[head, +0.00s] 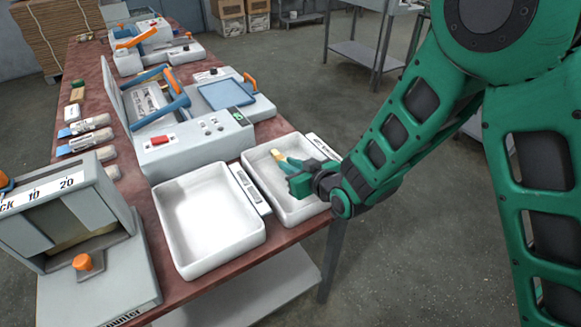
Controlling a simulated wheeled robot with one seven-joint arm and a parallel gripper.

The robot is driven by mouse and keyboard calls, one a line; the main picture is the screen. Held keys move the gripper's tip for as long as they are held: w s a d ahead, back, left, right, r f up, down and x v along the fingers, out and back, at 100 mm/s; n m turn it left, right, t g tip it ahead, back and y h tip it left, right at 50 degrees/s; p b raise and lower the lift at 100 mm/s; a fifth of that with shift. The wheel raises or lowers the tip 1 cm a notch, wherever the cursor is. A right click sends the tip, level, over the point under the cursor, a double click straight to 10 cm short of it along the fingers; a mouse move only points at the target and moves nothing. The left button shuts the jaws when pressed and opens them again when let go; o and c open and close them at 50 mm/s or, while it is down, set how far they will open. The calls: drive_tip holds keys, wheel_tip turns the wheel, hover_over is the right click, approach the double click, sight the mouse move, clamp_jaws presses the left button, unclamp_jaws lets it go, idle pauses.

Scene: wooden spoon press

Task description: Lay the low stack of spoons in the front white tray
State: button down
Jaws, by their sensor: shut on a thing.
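Two white trays stand side by side at the near end of the table: one on the left, nearer to me (180,238), and one on the right (318,206). Both have a label plate at the side. The left tray looks empty. My gripper (291,170) is over the right tray, low at its opening. It is shut on the stack of spoons (277,155), of which only a small pale wooden end shows past the fingers. The rest of the stack is hidden by the gripper. I cannot tell whether the stack touches the tray floor.
A grey counter machine (95,245) with an orange knob stands left of the trays. A press with blue handles (190,145) stands behind them. Bottles (85,142) and small blocks line the table's left edge. The table (88,75) ends just right of the right tray.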

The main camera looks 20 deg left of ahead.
drive_tip(key=shift+f, duration=0.55)
drive_tip(key=c, duration=1.7)
unclamp_jaws()
drive_tip(key=shift+c, duration=0.2)
